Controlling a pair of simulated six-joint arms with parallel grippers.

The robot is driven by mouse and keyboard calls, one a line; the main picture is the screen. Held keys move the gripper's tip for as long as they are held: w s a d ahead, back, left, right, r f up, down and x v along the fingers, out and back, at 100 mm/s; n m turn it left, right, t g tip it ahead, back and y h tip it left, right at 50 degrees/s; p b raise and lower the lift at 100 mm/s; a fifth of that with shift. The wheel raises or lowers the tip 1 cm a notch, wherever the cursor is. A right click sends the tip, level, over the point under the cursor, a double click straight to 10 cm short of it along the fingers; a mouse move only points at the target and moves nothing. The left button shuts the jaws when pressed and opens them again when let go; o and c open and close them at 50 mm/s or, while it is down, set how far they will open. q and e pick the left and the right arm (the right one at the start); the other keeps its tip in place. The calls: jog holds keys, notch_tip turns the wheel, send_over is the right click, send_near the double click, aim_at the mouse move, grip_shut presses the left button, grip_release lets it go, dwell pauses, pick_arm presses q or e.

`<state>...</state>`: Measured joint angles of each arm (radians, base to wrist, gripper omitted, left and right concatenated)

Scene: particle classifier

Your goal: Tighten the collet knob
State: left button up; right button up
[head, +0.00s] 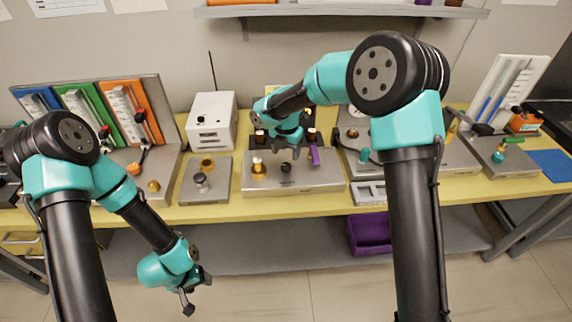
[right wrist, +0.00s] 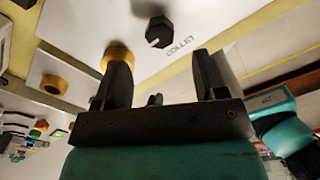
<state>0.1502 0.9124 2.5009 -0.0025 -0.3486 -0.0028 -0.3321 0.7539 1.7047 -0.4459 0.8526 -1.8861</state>
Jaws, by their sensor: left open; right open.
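The black collet knob (right wrist: 158,33) shows at the top of the right wrist view, beside the printed word COLLET. It appears as a small dark knob (head: 286,168) on the middle metal plate (head: 300,183) in the head view. My right gripper (right wrist: 163,78) is open and empty, with its two dark fingers apart. The knob lies beyond the fingertips and is not between them. In the head view the right gripper (head: 292,150) hangs over the back of the plate. My left gripper (head: 193,297) is open and empty, low in front of the bench.
A gold knob (head: 258,166) and a purple lever (head: 314,156) stand on the same plate, left and right of the black knob. A white box (head: 211,120) stands behind on the left. A purple bin (head: 368,235) sits below the bench.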

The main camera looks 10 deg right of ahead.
aim_at(286, 165)
notch_tip(286, 165, down, 6)
jog(key=shift+f, duration=0.2)
jog(key=c, duration=0.9)
jog(key=shift+c, duration=0.2)
